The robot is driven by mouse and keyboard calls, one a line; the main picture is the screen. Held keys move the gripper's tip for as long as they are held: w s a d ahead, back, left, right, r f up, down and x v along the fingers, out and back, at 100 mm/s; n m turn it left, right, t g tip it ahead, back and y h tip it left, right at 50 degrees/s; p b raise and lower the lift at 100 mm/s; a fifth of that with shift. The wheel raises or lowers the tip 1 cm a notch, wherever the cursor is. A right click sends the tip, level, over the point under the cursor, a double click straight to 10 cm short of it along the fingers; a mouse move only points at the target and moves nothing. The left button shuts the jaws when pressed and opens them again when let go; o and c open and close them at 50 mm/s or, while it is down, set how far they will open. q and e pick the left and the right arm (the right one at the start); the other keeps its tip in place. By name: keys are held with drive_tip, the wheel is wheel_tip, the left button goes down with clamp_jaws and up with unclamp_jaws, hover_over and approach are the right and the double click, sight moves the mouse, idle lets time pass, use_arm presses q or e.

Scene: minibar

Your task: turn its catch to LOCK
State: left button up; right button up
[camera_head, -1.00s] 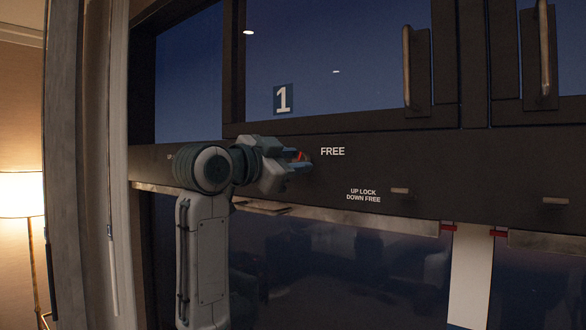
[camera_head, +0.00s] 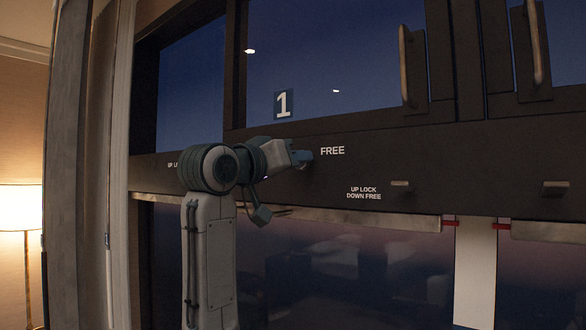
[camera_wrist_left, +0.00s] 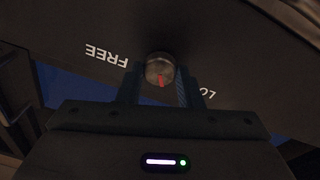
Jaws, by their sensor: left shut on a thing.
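The catch is a small round metal knob (camera_wrist_left: 158,66) with a red pointer mark, set in the dark panel below window 1. In the left wrist view it sits between the fingers of my left gripper (camera_wrist_left: 158,82), which is shut on it. The red mark points toward the gripper's palm, between the FREE label (camera_wrist_left: 106,55) and the partly cut-off LOCK label (camera_wrist_left: 207,93). In the head view my left gripper (camera_head: 302,158) is against the panel just left of the word FREE (camera_head: 332,151) and hides the knob. My right gripper is out of view.
The dark panel (camera_head: 480,178) carries a small "UP LOCK DOWN FREE" label (camera_head: 364,192) and a small tab (camera_head: 401,184). A door handle (camera_head: 405,65) stands above on the right. A metal ledge (camera_head: 380,219) runs below. A lit lamp (camera_head: 22,208) is far left.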

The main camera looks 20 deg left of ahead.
use_arm(q)
drive_tip(key=shift+f+n+b, duration=0.2)
drive_tip(key=shift+n+b, duration=0.2)
drive_tip(key=shift+n, duration=0.9)
drive_tip(key=o, duration=1)
drive_tip(key=shift+c, duration=0.2)
drive_tip(key=shift+r, duration=0.1)
drive_tip(key=b+v, duration=0.5)
drive_tip(key=v, duration=0.5)
drive_tip(key=shift+s, duration=0.4)
